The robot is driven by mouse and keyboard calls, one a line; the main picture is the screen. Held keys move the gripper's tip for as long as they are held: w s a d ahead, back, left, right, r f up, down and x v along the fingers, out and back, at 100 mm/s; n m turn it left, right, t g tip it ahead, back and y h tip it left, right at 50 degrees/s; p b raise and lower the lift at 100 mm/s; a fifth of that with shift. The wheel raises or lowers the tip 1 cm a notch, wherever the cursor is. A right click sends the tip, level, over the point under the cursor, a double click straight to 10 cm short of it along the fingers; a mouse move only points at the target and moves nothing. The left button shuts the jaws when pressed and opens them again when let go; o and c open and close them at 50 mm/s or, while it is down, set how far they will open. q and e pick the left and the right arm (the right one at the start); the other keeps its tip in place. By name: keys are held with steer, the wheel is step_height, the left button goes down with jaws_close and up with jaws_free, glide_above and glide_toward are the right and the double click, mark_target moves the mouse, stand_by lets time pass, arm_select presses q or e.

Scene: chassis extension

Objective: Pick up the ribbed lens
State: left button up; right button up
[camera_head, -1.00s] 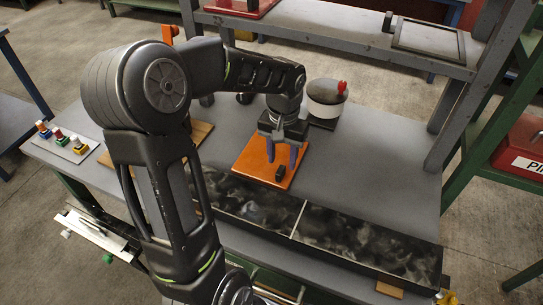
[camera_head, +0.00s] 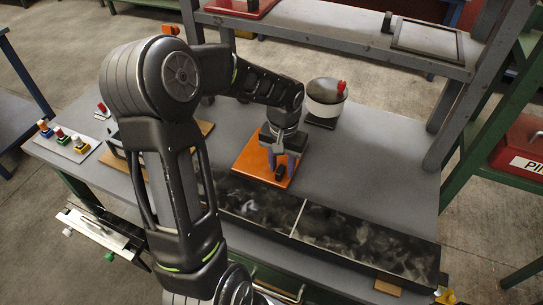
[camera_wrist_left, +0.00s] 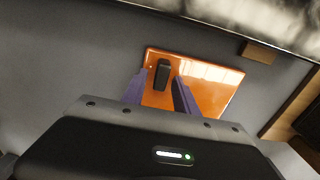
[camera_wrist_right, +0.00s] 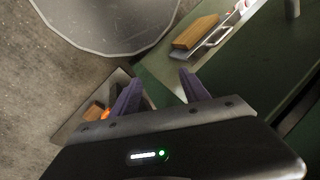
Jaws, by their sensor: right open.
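The small dark block-shaped piece I take for the ribbed lens (camera_wrist_left: 163,75) stands on a glossy orange board (camera_wrist_left: 215,88) in the left wrist view. The lens (camera_head: 279,173) and the board (camera_head: 248,161) also show in the head view. My left gripper (camera_head: 282,163) is over the board, pointing down. In the left wrist view my left gripper (camera_wrist_left: 160,82) is open, with one purple finger to each side of the lens and a gap beside it. I cannot tell how deep the lens sits between the fingers. My right gripper (camera_wrist_right: 160,84) is open and empty, away from the lens.
A white pot-like container with a red part (camera_head: 326,98) stands behind and right of the board. A long dark tray (camera_head: 330,235) runs along the bench front. A board with coloured knobs (camera_head: 68,143) lies at left. The bench's right side (camera_head: 385,185) is clear.

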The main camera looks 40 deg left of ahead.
arm_select(q)
jaws_close()
stand_by(0.4)
steer(key=shift+r, duration=0.1)
step_height(320, 180, up, 10)
steer(key=b, duration=0.1)
stand_by(0.5)
stand_by(0.6)
